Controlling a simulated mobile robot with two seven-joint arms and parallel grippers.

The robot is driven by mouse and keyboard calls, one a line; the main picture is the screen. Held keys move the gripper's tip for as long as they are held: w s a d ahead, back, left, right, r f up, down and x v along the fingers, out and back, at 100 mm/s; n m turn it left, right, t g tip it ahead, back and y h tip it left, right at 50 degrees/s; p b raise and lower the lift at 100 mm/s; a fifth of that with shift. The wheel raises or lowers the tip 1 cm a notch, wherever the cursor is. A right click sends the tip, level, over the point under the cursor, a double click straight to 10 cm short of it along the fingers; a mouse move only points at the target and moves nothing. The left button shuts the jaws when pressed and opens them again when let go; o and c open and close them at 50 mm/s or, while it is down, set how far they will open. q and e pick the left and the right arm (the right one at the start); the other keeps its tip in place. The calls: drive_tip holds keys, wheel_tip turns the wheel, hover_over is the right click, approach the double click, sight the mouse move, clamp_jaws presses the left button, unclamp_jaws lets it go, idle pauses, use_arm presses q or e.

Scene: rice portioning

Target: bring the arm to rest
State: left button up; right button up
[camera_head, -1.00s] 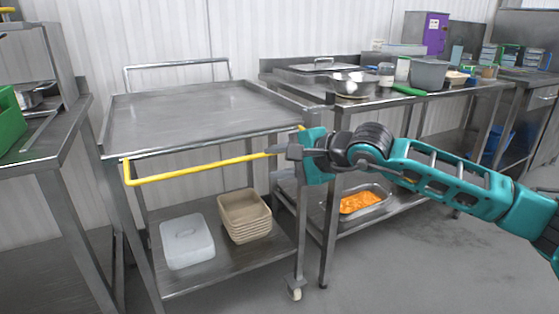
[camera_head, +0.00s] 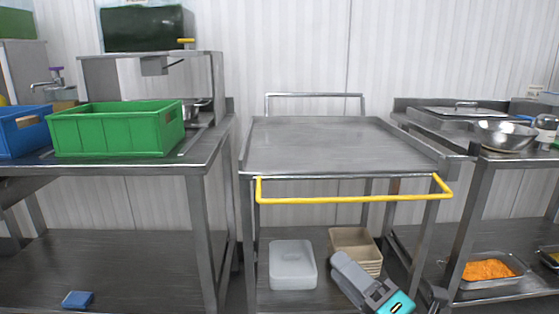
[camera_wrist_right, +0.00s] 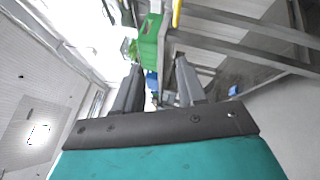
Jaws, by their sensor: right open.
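My right gripper (camera_head: 374,286) is at the bottom of the head view, right of centre, in front of the cart's lower shelf. Its grey parts and a teal part show there, and the rest of the arm is mostly cut off by the lower edge. In the right wrist view its two dark fingers (camera_wrist_right: 158,65) stand apart with nothing between them in their grasp. My left gripper is in neither view.
A steel cart (camera_head: 320,148) with a yellow handle (camera_head: 350,199) has a bare top. Its lower shelf holds a white lidded box (camera_head: 292,265) and stacked tan trays (camera_head: 355,247). A green crate (camera_head: 115,130) and blue crate (camera_head: 22,133) stand left; a metal bowl (camera_head: 505,135) stands right.

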drive_tip(key=s+d+f+m+g+h, duration=0.1)
drive_tip(key=s+f+m+g+h, duration=0.2)
drive_tip(key=f+m, duration=0.45)
drive_tip(key=s+d+f+m+g+h, duration=0.1)
drive_tip(key=s+f+m+h, duration=0.2)
drive_tip(key=s+f+m, duration=0.35)
drive_tip(key=s+d+f+m+g+h, duration=0.1)
drive_tip(key=s+f+m+g+h, duration=0.15)
drive_tip(key=f+m, duration=0.65)
use_arm(q)
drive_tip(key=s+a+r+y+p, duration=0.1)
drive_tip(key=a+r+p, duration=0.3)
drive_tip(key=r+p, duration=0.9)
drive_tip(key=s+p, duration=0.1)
drive_tip(key=p, duration=0.6)
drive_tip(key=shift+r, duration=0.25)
use_arm(e)
drive_tip(key=s+d+r+m, duration=0.1)
drive_tip(key=d+r, duration=0.1)
drive_tip(key=r, duration=0.5)
drive_tip(key=s+d+r+m+h, duration=0.1)
drive_tip(key=s+d+r+m, duration=0.1)
drive_tip(key=r, duration=0.5)
drive_tip(key=shift+s+r, duration=0.2)
drive_tip(key=shift+r, duration=0.1)
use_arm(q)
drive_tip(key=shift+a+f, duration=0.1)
use_arm(e)
drive_tip(key=shift+f+t, duration=0.1)
drive_tip(key=shift+t, duration=0.15)
